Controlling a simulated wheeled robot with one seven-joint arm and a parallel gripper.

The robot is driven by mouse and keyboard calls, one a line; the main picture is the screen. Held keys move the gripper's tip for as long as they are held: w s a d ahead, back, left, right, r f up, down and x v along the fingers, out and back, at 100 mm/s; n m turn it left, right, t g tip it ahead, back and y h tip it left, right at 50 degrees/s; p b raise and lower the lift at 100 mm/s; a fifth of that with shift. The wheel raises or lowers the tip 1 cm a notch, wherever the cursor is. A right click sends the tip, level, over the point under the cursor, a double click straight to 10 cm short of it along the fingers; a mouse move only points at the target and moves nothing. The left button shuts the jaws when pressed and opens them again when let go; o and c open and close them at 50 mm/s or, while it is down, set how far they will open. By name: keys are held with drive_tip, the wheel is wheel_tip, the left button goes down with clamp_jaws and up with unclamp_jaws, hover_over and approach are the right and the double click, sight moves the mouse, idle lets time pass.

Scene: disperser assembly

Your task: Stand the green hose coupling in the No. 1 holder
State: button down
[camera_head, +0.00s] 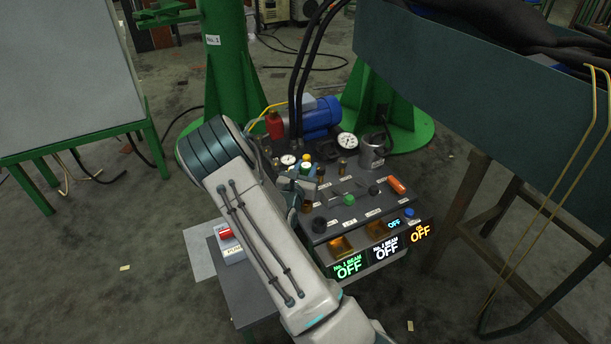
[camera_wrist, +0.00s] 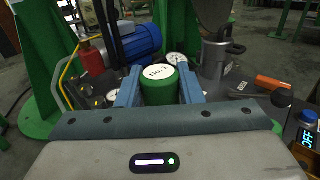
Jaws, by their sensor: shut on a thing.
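The No. 1 holder is not identifiable in either view. The coupling's lower end is hidden, so I cannot tell whether it touches anything.
Behind the panel stand a blue motor (camera_head: 321,116), a red part (camera_head: 274,124), a dial gauge (camera_head: 347,141) and a metal canister (camera_head: 371,152). An orange handle (camera_head: 397,185) lies right. Lit OFF displays line the front.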

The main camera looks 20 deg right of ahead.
drive_tip(key=s+r+m+g+h+p, duration=0.1)
drive_tip(key=s+m+g+h+p, duration=0.2)
drive_tip(key=s, duration=0.6)
drive_tip(key=p, duration=0.2)
drive_tip(key=shift+s+d+g+p, duration=0.15)
drive_tip(key=shift+s+g+p, duration=0.05)
drive_tip(key=shift+g+p, duration=0.1)
drive_tip(key=shift+r, duration=0.2)
wheel_tip(320, 180, down, 6)
drive_tip(key=b, duration=0.3)
drive_tip(key=shift+p, duration=0.45)
idle(1.4)
drive_tip(key=shift+f+b, duration=1.15)
drive_tip(key=shift+f, duration=0.75)
drive_tip(key=c, duration=0.9)
unclamp_jaws()
drive_tip(key=shift+f, duration=0.1)
drive_tip(key=p+v, duration=0.3)
drive_tip(key=v, duration=1.1)
